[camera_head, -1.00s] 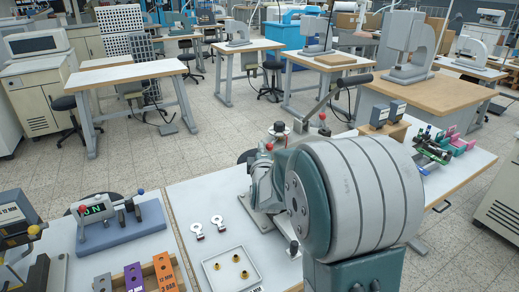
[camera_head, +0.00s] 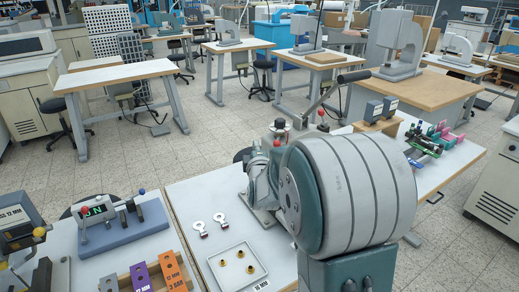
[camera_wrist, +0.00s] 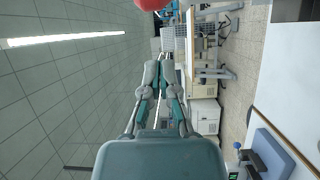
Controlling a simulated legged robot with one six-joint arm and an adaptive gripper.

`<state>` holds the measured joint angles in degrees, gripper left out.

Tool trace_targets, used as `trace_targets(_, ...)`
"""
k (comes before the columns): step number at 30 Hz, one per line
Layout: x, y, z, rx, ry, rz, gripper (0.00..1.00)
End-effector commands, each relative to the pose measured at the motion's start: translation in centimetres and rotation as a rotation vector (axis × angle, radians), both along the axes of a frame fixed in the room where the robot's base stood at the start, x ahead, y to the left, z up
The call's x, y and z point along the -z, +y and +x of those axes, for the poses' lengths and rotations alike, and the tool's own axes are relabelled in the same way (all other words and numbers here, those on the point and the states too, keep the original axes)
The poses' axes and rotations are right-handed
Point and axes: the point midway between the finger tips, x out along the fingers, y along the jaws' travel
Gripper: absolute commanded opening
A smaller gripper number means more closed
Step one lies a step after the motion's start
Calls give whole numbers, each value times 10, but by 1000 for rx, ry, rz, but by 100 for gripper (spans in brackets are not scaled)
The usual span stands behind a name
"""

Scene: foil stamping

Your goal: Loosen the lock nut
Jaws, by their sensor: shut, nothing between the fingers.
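No lock nut can be made out in either view; it is too small or hidden. My gripper (camera_wrist: 158,64) shows in the wrist view with its fingers together and nothing between them. A red ball (camera_wrist: 153,4) is beyond the fingertips at the top edge; I see no contact. In the head view my grey and teal arm covers the middle of the bench and hides my gripper. Behind it is a lever with a black handle (camera_head: 354,76) and a red knob (camera_head: 323,127).
A blue-based device (camera_head: 122,230) with a green display is at left. A white tray (camera_head: 218,265) holds brass rings, beside two ring-ended pieces (camera_head: 201,228). Coloured blocks sit in a wooden rack (camera_head: 124,281). Dark-faced boxes (camera_head: 373,111) and coloured clamps (camera_head: 425,145) are at right.

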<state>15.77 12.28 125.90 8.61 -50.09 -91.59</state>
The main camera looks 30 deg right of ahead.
Motion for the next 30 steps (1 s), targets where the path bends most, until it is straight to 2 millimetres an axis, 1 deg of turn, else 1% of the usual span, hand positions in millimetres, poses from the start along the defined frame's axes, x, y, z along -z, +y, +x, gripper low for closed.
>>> trace_targets(2,1,-6,3,3,2,4,0)
trace_targets(10,2,-10,-29,3,0,11,0)
trace_targets(14,2,-1,-47,3,1,7,0)
trace_targets(18,2,10,-71,2,0,1,0)
trace_targets(21,2,15,-85,1,0,-1,0)
trace_targets(25,3,13,-94,2,1,1,0)
trace_targets(30,4,9,-96,2,0,8,0)
